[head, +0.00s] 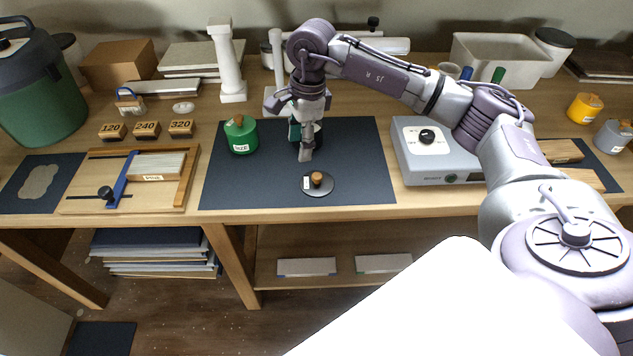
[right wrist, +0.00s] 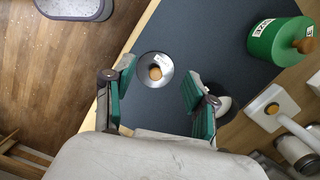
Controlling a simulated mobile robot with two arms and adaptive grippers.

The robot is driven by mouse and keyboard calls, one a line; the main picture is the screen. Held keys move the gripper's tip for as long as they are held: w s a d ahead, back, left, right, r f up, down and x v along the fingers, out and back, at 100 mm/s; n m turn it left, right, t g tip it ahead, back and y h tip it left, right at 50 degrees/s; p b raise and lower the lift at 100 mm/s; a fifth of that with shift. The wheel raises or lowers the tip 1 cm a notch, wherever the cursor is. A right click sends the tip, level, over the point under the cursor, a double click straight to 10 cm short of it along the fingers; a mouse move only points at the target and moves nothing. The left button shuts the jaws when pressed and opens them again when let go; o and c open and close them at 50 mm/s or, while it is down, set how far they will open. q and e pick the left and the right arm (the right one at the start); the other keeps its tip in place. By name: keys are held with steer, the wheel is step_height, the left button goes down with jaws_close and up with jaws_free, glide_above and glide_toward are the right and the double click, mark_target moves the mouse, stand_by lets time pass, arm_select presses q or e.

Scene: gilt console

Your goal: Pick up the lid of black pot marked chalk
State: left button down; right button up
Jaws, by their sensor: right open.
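The lid, a round black disc with a wooden knob and a small pale label, lies flat on the dark mat (head: 235,190); the label is too small to read. The lid (head: 330,187) is near the mat's front edge. My right gripper (head: 305,148) is open and empty above the mat, behind the lid in the head view. In the right wrist view the lid (right wrist: 145,75) shows between the spread fingers, apart from them. A dark pot (head: 319,138) stands behind the gripper, mostly hidden. My left gripper is not in view.
A green pot marked SIZE (head: 241,135) stands left of the gripper. A white stand (head: 278,62) is behind it, and a grey device (head: 405,160) is right of the mat. The mat around the lid is clear; the table's front edge is close.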

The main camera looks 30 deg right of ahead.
steer(key=d+h, duration=0.2)
steer(key=d, duration=0.2)
steer(key=p, duration=0.2)
glide_above(317, 176)
step_height(317, 176, down, 6)
steer(key=shift+f, duration=1)
step_height(317, 176, down, 4)
steer(key=shift+w+r+p, duration=0.1)
steer(key=shift+r+p, duration=0.05)
steer(key=shift+p, duration=0.75)
steer(key=shift+f, duration=0.45)
jaws_close()
